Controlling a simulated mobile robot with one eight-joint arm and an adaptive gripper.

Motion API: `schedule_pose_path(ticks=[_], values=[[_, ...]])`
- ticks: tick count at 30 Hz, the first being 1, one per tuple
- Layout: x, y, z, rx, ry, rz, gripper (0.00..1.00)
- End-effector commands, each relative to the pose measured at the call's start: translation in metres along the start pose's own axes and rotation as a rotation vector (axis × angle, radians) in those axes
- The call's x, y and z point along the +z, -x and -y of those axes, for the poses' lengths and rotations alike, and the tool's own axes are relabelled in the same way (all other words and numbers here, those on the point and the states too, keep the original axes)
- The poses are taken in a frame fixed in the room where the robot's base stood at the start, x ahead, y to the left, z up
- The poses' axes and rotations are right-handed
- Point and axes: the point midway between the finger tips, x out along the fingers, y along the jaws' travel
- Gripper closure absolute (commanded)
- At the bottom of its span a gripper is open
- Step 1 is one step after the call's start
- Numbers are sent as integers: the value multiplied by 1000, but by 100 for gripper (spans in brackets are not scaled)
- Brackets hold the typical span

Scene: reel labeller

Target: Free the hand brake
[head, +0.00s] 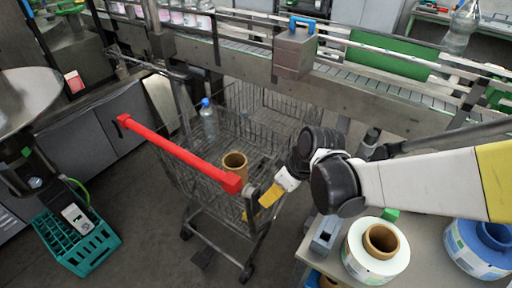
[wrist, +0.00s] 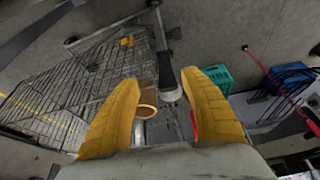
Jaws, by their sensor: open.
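A wire trolley (head: 215,195) with a red push bar (head: 180,152) stands in the middle of the head view. My gripper (head: 262,203) is at the right end of that bar, by the trolley's near corner. Its yellow fingers are apart, with nothing held between them. In the wrist view my gripper (wrist: 160,80) points down past the trolley's wire side (wrist: 85,85). A grey upright part with a dark bar (wrist: 168,55) shows between and beyond the fingers. A small red piece (wrist: 194,125) shows beside the right finger. I cannot make out which part is the hand brake.
The trolley holds a brown core (head: 235,165) and a clear bottle with a blue cap (head: 208,122). A table with label reels (head: 376,250) stands at the right. A conveyor (head: 390,95) runs behind. A teal crate (head: 75,245) is on the floor at the left.

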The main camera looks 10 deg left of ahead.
Motion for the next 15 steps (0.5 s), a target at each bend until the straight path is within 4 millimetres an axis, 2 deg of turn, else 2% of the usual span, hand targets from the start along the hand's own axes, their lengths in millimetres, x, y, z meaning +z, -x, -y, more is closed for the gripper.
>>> schedule_pose_path(ticks=[8, 15], values=[[-6, -31, 7, -27, 52, 3, 47], [-5, -80, 8, -26, 50, 2, 47]])
